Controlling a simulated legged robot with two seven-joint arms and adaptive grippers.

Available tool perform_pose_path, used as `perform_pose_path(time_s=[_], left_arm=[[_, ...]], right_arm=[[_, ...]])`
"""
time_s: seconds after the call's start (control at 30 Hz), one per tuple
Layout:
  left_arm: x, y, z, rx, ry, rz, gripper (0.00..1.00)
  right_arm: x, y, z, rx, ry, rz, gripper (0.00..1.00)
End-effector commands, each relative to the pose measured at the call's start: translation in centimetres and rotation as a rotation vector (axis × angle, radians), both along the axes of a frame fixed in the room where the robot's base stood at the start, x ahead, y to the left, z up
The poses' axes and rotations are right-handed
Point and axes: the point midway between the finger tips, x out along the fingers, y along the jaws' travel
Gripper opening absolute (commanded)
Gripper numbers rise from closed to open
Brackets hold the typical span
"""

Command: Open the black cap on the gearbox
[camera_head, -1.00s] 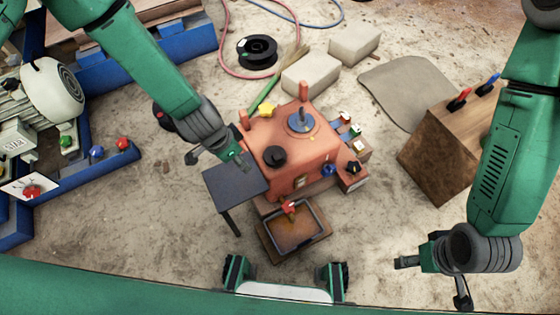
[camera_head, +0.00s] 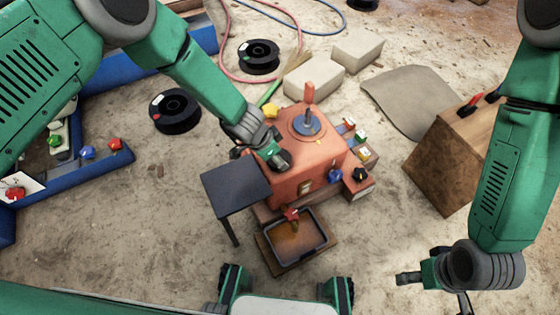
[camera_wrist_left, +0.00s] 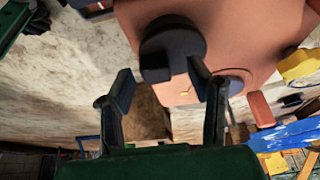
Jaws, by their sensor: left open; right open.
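The orange-red gearbox (camera_head: 312,160) stands in the middle of the head view. Its black cap (camera_wrist_left: 172,42), round with a raised grip, shows at the top of the left wrist view. In the head view my left gripper (camera_head: 268,150) is over the cap's place and largely hides it. In the left wrist view my left gripper (camera_wrist_left: 165,88) is open, its fingertips just short of the cap; the cap lines up roughly between them. Whether a finger touches it I cannot tell. My right gripper (camera_head: 432,290) is open and empty at the lower right, away from the gearbox.
A dark side table (camera_head: 236,187) stands left of the gearbox. A tray (camera_head: 290,255) lies in front of it. A blue disc with a post (camera_head: 308,122), a yellow knob (camera_head: 271,111) and other small knobs crowd the gearbox. A wooden box (camera_head: 440,160) stands at right.

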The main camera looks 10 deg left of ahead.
Motion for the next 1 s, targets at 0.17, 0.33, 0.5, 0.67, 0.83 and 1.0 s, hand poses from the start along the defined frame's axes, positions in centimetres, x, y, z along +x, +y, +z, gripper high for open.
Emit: perform_pose_path(time_s=[0.17, 0.33, 0.5, 0.67, 0.83, 1.0], left_arm=[[0.31, -0.81, -1.24, 0.004, -0.003, -0.004, 0.47], [0.37, -0.89, -1.34, 0.003, -0.003, -0.003, 0.47], [0.40, -0.67, -1.35, 0.000, -0.002, -0.002, 0.36], [0.41, -0.57, -1.38, 0.000, -0.002, -0.001, 0.00], [0.36, -0.50, -1.41, 0.006, 0.000, -0.002, 0.00], [0.41, -0.35, -1.31, -0.005, 0.022, -0.004, 0.00]], right_arm=[[0.01, -0.02, -0.70, 0.000, 0.000, 0.000, 0.63], [0.03, -0.05, -0.69, -0.001, -0.001, -0.001, 0.63], [0.03, -0.06, -0.67, -0.001, -0.001, -0.001, 0.63], [0.02, -0.03, -0.67, 0.000, -0.001, -0.001, 0.63], [0.02, -0.03, -0.67, 0.000, -0.001, -0.001, 0.63], [0.02, -0.04, -0.68, 0.000, -0.001, -0.001, 0.63]])
